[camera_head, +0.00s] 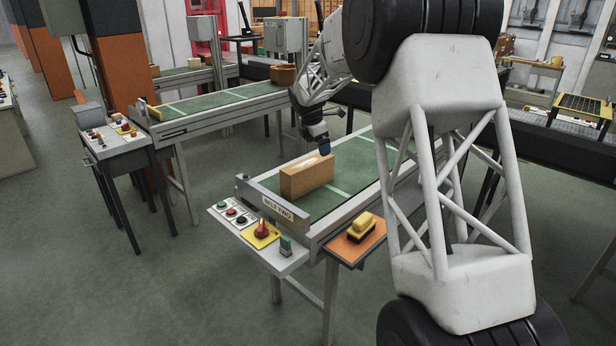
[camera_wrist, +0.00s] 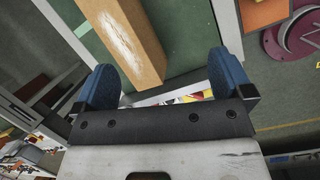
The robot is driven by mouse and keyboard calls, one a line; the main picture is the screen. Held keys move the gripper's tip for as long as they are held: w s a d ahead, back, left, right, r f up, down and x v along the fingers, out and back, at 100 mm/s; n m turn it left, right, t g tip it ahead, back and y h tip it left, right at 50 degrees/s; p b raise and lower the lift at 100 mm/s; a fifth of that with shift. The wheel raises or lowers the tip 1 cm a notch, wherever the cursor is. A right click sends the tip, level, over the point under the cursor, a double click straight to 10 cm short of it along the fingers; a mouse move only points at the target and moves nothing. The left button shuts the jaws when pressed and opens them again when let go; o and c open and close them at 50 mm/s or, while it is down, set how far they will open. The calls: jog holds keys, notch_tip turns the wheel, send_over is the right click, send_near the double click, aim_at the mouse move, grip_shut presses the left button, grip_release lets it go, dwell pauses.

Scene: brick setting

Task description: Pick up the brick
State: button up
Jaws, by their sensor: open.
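The brick (camera_head: 307,177) is a tan-orange block standing on its long edge at the near end of the green conveyor belt (camera_head: 347,189). In the wrist view the brick (camera_wrist: 128,38) lies ahead of my fingers, with a pale scuffed patch on its surface. My gripper (camera_head: 324,147) is just above and behind the brick in the head view. I see no contact between the fingers and the brick. My arm hides part of the belt's right side.
A control panel (camera_head: 245,256) with buttons and a red lever juts from the belt's near end. A yellow-and-black object (camera_head: 361,226) sits on an orange side shelf (camera_head: 352,250). A second green conveyor (camera_head: 215,104) stands behind at left. Open floor lies at front left.

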aim_at(308, 162)
jog(key=w+a+f+n, duration=0.1)
jog(key=w+f, duration=0.1)
jog(key=w+a+f+n, duration=0.1)
jog(key=w+f, duration=0.1)
jog(key=w, duration=0.1)
jog(key=w+a+f+n, duration=0.1)
jog(key=w+f, duration=0.1)
jog(key=shift+w+a+f, duration=0.15)
jog(key=shift+a+f, duration=0.1)
jog(key=shift+a, duration=0.1)
jog(key=shift+x, duration=1.25)
jog(key=shift+x, duration=2.65)
jog(key=shift+a, duration=0.2)
jog(key=shift+c, duration=0.2)
